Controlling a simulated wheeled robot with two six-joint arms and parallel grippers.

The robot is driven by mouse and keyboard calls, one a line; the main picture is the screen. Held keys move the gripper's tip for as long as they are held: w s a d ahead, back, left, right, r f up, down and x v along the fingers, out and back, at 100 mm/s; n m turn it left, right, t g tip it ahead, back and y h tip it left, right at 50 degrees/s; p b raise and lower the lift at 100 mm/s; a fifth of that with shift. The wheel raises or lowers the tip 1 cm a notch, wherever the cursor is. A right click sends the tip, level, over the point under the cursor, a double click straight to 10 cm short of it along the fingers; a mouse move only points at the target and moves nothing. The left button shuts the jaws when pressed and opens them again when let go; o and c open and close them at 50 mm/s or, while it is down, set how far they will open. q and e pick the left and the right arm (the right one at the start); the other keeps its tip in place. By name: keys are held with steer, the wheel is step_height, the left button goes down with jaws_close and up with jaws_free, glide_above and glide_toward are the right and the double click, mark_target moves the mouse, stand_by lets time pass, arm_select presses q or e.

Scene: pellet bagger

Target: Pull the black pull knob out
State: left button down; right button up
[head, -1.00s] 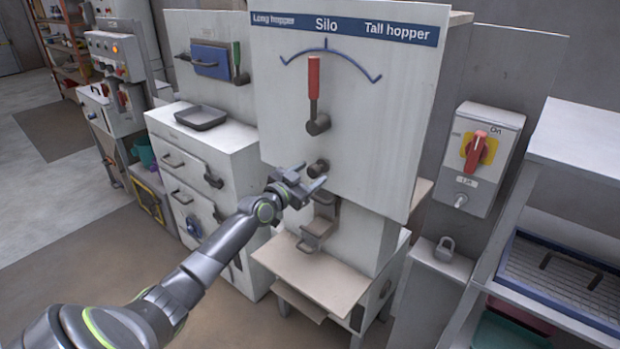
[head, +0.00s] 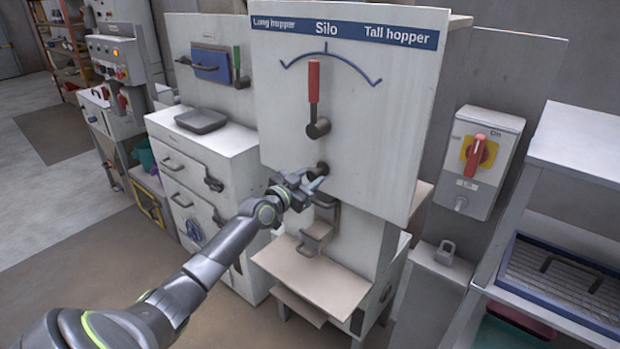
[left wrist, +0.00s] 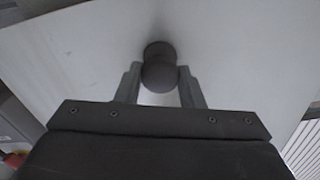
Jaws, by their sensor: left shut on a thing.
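The black pull knob (head: 322,167) sticks out of the white front panel (head: 370,130), below the red-handled lever (head: 314,90). My left gripper (head: 314,182) is at the knob, shut on it. In the left wrist view the round dark knob (left wrist: 159,72) sits between the two fingers (left wrist: 158,80), one on each side, with the panel behind it. In the head view my gripper partly hides the knob. My right gripper is not in view.
Below the knob are a small spout with a handle (head: 314,238) and a tan shelf (head: 310,278). A grey box with a red switch (head: 478,155) is on the right. A drawer cabinet with a dark tray (head: 201,119) stands on the left.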

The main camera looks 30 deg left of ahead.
arm_select(q)
steer(key=shift+s+a+p, duration=0.1)
steer(key=shift+s+p, duration=0.3)
steer(key=shift+s, duration=0.8)
steer(key=shift+f, duration=0.1)
steer(key=c, duration=1.3)
jaws_free()
steer(key=o, duration=0.4)
steer(key=shift+s, duration=0.1)
steer(key=shift+c, duration=0.2)
steer(key=s+a+p, duration=0.1)
steer(key=s+p, duration=0.6)
steer(key=s, duration=1)
steer(key=shift+s+a+p, duration=0.2)
steer(key=shift+p, duration=0.1)
